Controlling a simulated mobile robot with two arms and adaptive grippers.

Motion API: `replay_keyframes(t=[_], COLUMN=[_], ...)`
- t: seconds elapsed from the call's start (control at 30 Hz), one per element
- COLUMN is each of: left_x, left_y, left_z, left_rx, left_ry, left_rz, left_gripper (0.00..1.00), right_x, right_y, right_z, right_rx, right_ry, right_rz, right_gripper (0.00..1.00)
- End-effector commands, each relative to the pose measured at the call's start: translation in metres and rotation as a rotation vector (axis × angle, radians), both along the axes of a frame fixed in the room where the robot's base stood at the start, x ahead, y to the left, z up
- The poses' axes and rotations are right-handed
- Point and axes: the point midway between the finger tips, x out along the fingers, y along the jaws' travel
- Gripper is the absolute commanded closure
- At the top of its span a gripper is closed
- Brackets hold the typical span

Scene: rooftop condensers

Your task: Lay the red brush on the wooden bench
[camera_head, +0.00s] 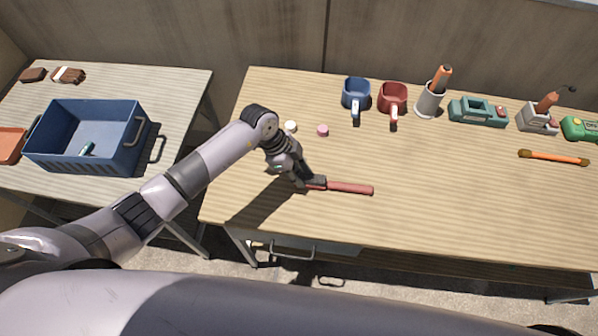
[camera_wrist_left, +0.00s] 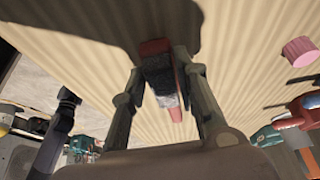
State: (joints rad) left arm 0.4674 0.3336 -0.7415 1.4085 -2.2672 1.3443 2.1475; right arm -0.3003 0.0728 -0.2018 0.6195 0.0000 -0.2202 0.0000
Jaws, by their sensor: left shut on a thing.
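The red brush (camera_head: 348,188) is over the front left part of the wooden bench (camera_head: 450,215), its red handle pointing right. My left gripper (camera_head: 314,184) is shut on the brush at its left end. The left wrist view shows the brush (camera_wrist_left: 176,112) between the two fingers (camera_wrist_left: 160,68), with dark and grey bristles beside its red body. The brush is low over the bench top; I cannot tell if it touches. My right gripper is not in view.
A blue mug (camera_head: 355,93), red mug (camera_head: 393,97), grey holder (camera_head: 428,101) and several tools line the bench's back. White (camera_head: 290,126) and pink (camera_head: 323,130) pieces lie behind my gripper. A blue crate (camera_head: 62,160) stands on the left table. The bench's front middle is clear.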

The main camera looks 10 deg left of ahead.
Motion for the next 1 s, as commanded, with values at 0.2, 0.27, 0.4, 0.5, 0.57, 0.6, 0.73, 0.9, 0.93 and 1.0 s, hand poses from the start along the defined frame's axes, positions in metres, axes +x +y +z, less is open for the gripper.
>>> replay_keyframes(t=[0.2,0.27,0.4,0.5,0.57,0.6,0.73,0.9,0.93,1.0], left_x=[0.000,0.000,0.000,0.000,0.000,0.000,0.000,0.002,0.002,0.002], left_y=[0.000,0.000,0.000,0.000,0.000,0.000,0.000,0.007,0.009,0.015], left_z=[-0.002,-0.002,-0.002,-0.002,-0.002,-0.002,-0.001,0.014,0.019,0.033], left_rx=[0.001,0.000,0.000,0.000,0.000,0.000,0.000,0.001,0.000,0.001], left_ry=[0.000,0.000,0.000,0.000,0.000,0.000,0.000,-0.004,-0.005,-0.006], left_rz=[0.000,0.000,0.000,0.000,0.000,0.000,0.000,0.001,0.001,0.000], left_gripper=[0.67,0.63,0.54,0.52,0.52,0.52,0.52,0.52,0.52,0.52], right_x=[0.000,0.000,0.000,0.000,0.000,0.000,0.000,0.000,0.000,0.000], right_y=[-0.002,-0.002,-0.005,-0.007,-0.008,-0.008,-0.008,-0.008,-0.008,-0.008], right_z=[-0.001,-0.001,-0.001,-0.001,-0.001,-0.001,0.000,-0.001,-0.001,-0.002], right_rx=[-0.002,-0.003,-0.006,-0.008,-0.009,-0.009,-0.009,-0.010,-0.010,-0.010], right_ry=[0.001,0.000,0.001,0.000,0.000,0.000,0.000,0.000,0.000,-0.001], right_rz=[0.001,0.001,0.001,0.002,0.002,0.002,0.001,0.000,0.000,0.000], right_gripper=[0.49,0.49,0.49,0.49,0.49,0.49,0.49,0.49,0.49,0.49])
